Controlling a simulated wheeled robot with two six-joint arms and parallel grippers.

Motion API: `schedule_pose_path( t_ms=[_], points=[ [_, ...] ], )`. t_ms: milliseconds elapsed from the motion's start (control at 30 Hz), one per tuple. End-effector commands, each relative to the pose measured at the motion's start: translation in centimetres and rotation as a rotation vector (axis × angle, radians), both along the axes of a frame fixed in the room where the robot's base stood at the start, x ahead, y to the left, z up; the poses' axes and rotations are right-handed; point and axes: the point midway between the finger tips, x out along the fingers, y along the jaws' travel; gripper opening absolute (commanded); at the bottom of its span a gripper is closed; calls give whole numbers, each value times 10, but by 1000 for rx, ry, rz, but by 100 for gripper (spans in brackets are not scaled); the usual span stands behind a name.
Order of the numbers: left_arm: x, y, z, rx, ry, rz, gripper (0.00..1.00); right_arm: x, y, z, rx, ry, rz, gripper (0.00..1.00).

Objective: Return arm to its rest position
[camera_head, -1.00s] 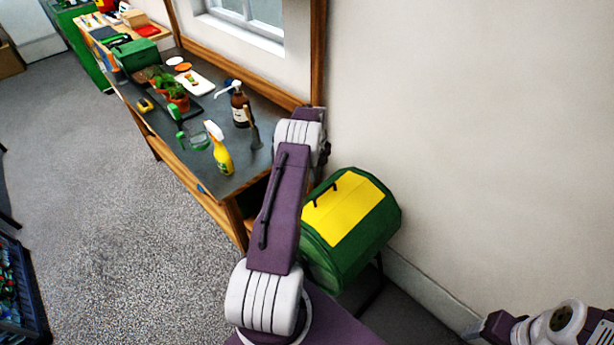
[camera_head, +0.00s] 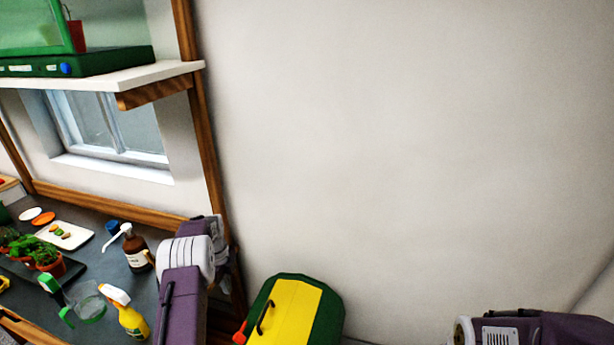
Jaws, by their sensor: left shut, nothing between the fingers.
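My left arm (camera_head: 183,310) rises from the bottom edge, left of centre, with a purple link and a white ringed joint. My left gripper (camera_head: 229,266) is small and dark, partly hidden behind that joint, near the bench's right end. It is shut, with nothing held. My right arm (camera_head: 545,328) lies along the bottom right corner, in front of the wall. Its gripper is not in view.
A grey bench (camera_head: 105,265) at lower left holds a brown pump bottle (camera_head: 137,252), a yellow spray bottle (camera_head: 131,320), potted plants (camera_head: 45,256) and a white board (camera_head: 66,235). A green and yellow bin (camera_head: 290,315) stands right of my left arm. A shelf (camera_head: 150,76) juts out above.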

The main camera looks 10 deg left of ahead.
Motion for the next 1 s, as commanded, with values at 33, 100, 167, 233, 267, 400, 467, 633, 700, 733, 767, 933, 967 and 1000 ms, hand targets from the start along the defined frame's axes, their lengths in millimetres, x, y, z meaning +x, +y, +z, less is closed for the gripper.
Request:
schedule_pose_path(
  t_ms=[33, 100, 167, 233, 267, 400, 467, 633, 700, 733, 767, 933, 967, 1000],
  points=[
    [7, -7, 3, 5, -13, -18, 0, 0, 0, -4, 0, 0, 0, 70],
    [23, -16, 23, 23, -57, -47, 0, 0, 0, -8, 0, 0, 0, 70],
    [37, -32, 49, 41, -105, -86, 0, 0, 0, -14, 0, 0, 0, 70],
    [36, -65, 79, 47, -131, -145, 0, 0, 0, -22, 0, 0, 0, 70],
    [31, -79, 89, 47, -136, -170, 0, 0, 0, -25, 0, 0, 0, 70],
    [-11, -142, 120, 34, -161, -109, 0, 0, 0, -38, 0, 0, 0, 70],
    [-40, -165, 124, 21, -166, -2, 0, 0, 0, -44, 0, 0, 0, 70],
    [-149, -207, 102, -29, -134, 542, 0, 0, 0, -54, 0, 0, 0, 70],
    [-189, -210, 85, -37, -101, 829, 0, 0, 0, -54, 0, 0, 0, 70],
    [-204, -209, 79, -37, -84, 950, 0, 0, 0, -53, 0, 0, 0, 70],
    [-217, -208, 71, -34, -66, 1065, 0, 0, 0, -52, 0, 0, 0, 70],
    [-230, -207, 57, -54, -52, 1525, 0, 0, 0, -52, 0, 0, 0, 70],
    [-228, -207, 57, -62, -54, 1570, 0, 0, 0, -52, 0, 0, 0, 70],
    [-227, -207, 57, -68, -56, 1616, 0, 0, 0, -52, 0, 0, 0, 70]
  ],
)
